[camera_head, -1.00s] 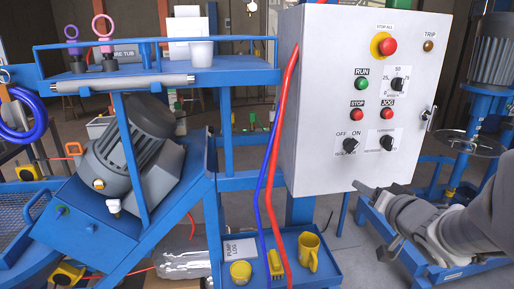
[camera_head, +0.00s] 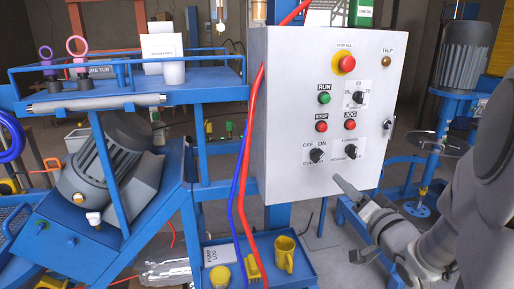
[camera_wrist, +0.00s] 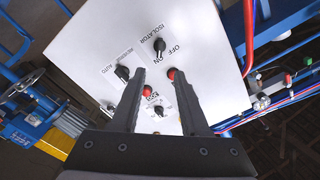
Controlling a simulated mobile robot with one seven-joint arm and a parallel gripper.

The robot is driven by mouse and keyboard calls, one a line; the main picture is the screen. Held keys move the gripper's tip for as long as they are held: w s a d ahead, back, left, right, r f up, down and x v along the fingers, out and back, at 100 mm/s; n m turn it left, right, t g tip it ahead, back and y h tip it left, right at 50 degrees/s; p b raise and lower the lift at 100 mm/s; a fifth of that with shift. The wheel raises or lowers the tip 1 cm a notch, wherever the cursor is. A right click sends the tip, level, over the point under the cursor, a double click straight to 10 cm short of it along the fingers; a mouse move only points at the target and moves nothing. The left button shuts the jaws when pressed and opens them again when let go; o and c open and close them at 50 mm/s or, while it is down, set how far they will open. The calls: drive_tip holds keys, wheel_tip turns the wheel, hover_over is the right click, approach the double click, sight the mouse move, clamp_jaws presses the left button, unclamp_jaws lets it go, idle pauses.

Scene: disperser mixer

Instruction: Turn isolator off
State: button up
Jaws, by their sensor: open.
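The isolator is a black rotary knob (camera_head: 317,155) low on the left of the light grey control panel (camera_head: 285,90), with OFF and ON printed above it. Its pointer seems to tilt up and right toward ON. In the wrist view the isolator knob (camera_wrist: 160,45) lies beyond my fingertips, with its ISOLATOR label beside it. My gripper (camera_head: 340,182) is in front of the panel's lower edge, below and right of the knob. In the wrist view my gripper (camera_wrist: 158,76) has its two fingers apart, with nothing held between them.
A second black knob (camera_head: 386,152) sits right of the isolator. Red stop (camera_head: 321,126) and jog (camera_head: 350,125) buttons, a green run button (camera_head: 324,98) and a red stop-all button (camera_head: 346,64) are above. Red and blue hoses run down the panel's left side. A mug tray is below.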

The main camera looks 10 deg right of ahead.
sight(319, 158)
drive_tip(key=w+p, duration=0.1)
drive_tip(key=w, duration=0.3)
drive_tip(key=w+p, duration=0.2)
drive_tip(key=w, duration=0.3)
drive_tip(key=w+p, duration=0.2)
drive_tip(key=w, duration=0.3)
drive_tip(key=shift+w+a, duration=0.1)
drive_tip(key=shift+a, duration=0.2)
clamp_jaws()
